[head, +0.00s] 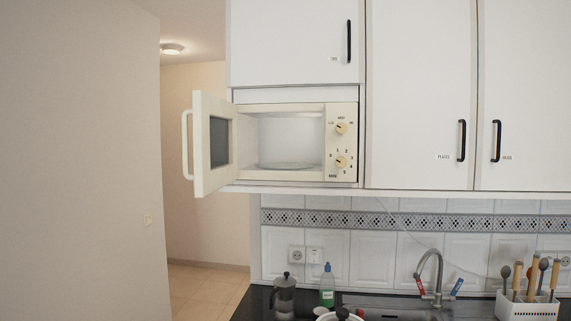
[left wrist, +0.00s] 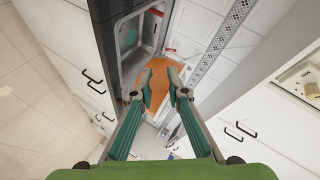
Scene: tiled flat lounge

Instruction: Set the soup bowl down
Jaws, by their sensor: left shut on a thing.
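In the left wrist view my left gripper (left wrist: 161,75) has its teal fingers shut on an orange thing (left wrist: 159,88). I take this to be the soup bowl; its outline is partly hidden by the fingers and its contents cannot be made out. The bowl is held up in front of the kitchen units, with no support clearly visible under it. Neither gripper nor the held bowl shows in the head view. My right gripper is in neither view.
A microwave (head: 290,142) stands open and empty but for its glass plate, its door swung left. Below are a dark counter (head: 255,302), moka pot (head: 284,296), green bottle (head: 327,287), tap (head: 432,275) and utensil holder (head: 526,309).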

